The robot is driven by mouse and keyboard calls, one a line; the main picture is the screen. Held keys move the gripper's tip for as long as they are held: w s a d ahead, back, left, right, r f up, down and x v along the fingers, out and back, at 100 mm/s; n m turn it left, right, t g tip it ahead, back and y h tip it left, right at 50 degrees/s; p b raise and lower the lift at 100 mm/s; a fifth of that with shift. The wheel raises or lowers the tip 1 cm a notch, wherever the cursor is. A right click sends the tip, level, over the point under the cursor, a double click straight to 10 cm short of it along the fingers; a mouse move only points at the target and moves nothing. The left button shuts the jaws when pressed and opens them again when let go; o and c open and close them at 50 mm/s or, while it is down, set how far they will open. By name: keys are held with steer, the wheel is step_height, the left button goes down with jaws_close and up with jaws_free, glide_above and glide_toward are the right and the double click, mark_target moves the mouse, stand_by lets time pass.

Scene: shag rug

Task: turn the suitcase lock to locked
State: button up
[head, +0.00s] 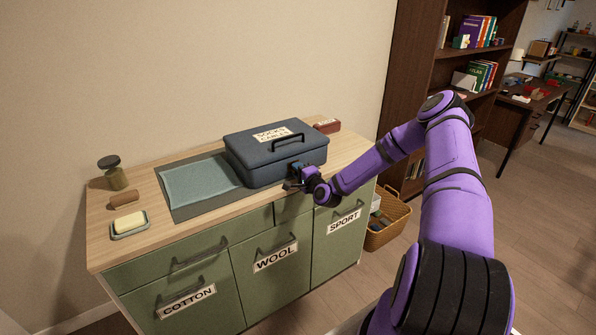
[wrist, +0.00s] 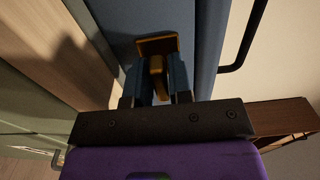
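The blue-grey suitcase (head: 268,156) lies closed on the dresser top, with a dark handle (head: 287,141) and a white label on its lid. In the wrist view, the suitcase (wrist: 207,45) fills the upper middle. Its brass lock has a plate (wrist: 158,43) and a turning knob (wrist: 157,66) that points down the picture. My gripper (wrist: 157,78) has one finger on each side of the knob and appears shut on it. In the head view my gripper (head: 297,181) is at the suitcase's front face and hides the lock.
A grey-green folded cloth (head: 200,180) on a dark mat lies left of the suitcase. Farther left are a jar (head: 113,174), a brown roll (head: 124,198) and a soap dish (head: 130,226). A red box (head: 327,126) sits behind right. A basket (head: 388,222) stands on the floor.

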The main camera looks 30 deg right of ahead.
jaws_close()
steer(key=shift+n, duration=0.4)
steer(key=n, duration=0.3)
steer(key=shift+n, duration=0.3)
steer(key=n, duration=0.4)
steer(key=shift+n, duration=0.3)
steer(key=n, duration=0.4)
steer(key=shift+n, duration=2.4)
